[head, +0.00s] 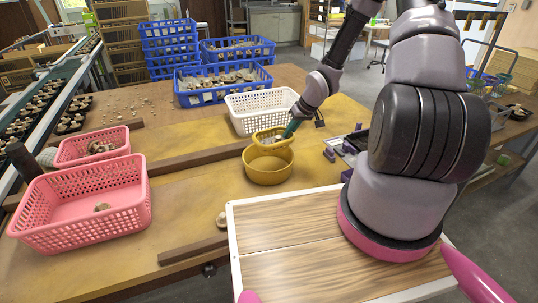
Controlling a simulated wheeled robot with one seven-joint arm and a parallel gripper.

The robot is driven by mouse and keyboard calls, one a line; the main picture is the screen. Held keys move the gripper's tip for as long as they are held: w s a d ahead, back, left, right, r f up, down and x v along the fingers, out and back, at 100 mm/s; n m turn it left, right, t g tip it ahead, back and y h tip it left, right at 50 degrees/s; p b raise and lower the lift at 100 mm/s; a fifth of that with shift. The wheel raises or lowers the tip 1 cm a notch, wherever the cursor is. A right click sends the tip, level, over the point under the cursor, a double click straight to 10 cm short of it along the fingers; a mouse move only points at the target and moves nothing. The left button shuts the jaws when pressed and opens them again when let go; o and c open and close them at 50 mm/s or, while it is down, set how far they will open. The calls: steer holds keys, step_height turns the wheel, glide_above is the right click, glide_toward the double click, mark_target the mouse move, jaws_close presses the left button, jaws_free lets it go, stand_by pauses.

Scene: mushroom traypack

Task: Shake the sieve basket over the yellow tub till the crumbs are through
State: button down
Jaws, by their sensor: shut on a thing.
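The yellow tub (268,172) stands on the table near its middle. The sieve basket (262,145), a small yellow one, is just above the tub's back rim, with pale bits in it. My gripper (290,129) is shut on the sieve basket at its right side, by a teal part. From this view I cannot tell whether the basket touches the tub. Crumbs inside the tub are not visible.
A white basket (237,123) stands right behind the tub. Blue crates (183,97) with mushrooms are farther back. Pink baskets (142,200) stand at left. Wooden strips (203,158) lie on the table. A grey tray (337,146) with purple items is at right.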

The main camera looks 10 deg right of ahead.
mark_target(279, 133)
steer(key=a, duration=0.3)
steer(key=shift+a, duration=0.4)
steer(key=d, duration=0.3)
steer(key=shift+d, duration=0.4)
steer(key=shift+a, duration=1.9)
steer(key=shift+d, duration=1.9)
steer(key=shift+r, duration=0.1)
steer(key=shift+r, duration=2.4)
